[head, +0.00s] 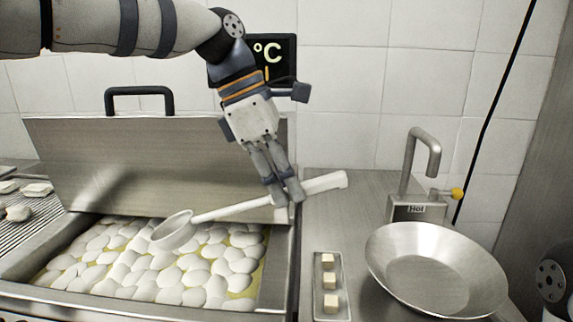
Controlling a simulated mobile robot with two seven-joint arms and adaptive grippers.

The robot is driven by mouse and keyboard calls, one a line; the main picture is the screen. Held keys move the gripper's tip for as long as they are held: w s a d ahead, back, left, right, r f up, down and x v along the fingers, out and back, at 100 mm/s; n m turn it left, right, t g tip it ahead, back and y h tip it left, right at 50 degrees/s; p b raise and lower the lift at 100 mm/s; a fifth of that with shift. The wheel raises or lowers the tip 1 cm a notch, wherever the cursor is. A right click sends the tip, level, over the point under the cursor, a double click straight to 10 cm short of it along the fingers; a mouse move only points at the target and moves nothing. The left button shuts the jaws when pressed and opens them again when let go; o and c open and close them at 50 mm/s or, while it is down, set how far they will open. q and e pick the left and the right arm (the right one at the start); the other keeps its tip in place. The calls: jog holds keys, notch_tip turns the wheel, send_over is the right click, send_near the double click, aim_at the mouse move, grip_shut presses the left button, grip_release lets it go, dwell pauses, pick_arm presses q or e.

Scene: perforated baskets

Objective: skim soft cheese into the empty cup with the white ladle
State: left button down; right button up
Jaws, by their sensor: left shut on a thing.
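The white ladle (235,209) slants over the vat, its round bowl at the lower left and its handle end at the upper right. My left gripper (284,193) is shut on the ladle's handle. The ladle's bowl is over the vat, close above or touching the white pieces; I cannot tell which. The soft cheese (125,272) appears as many rounded white pieces in yellowish liquid inside the open steel vat (284,270). I see no cup. My right gripper is not in view; part of my right arm shows at the right edge.
The vat's raised lid (150,160) stands behind the cheese. To the right are a wide metal bowl (440,270), a tap (420,150) with a yellow knob, and a narrow tray (331,310) of small cubes. A rack (25,230) with pale pieces lies at the left.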

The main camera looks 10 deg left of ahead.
pick_arm(q)
notch_tip(320, 180, down, 12)
jog(key=shift+d+r+b, duration=0.1)
jog(key=shift+r+b, duration=0.1)
jog(key=shift+b, duration=0.25)
dwell(0.9)
notch_tip(320, 180, up, 4)
jog(key=shift+f+p, duration=0.25)
jog(key=shift+p, duration=0.2)
jog(key=shift+r+y, duration=0.6)
jog(key=shift+r, duration=2.4)
jog(key=shift+r+y, duration=0.6)
jog(key=shift+r, duration=2.4)
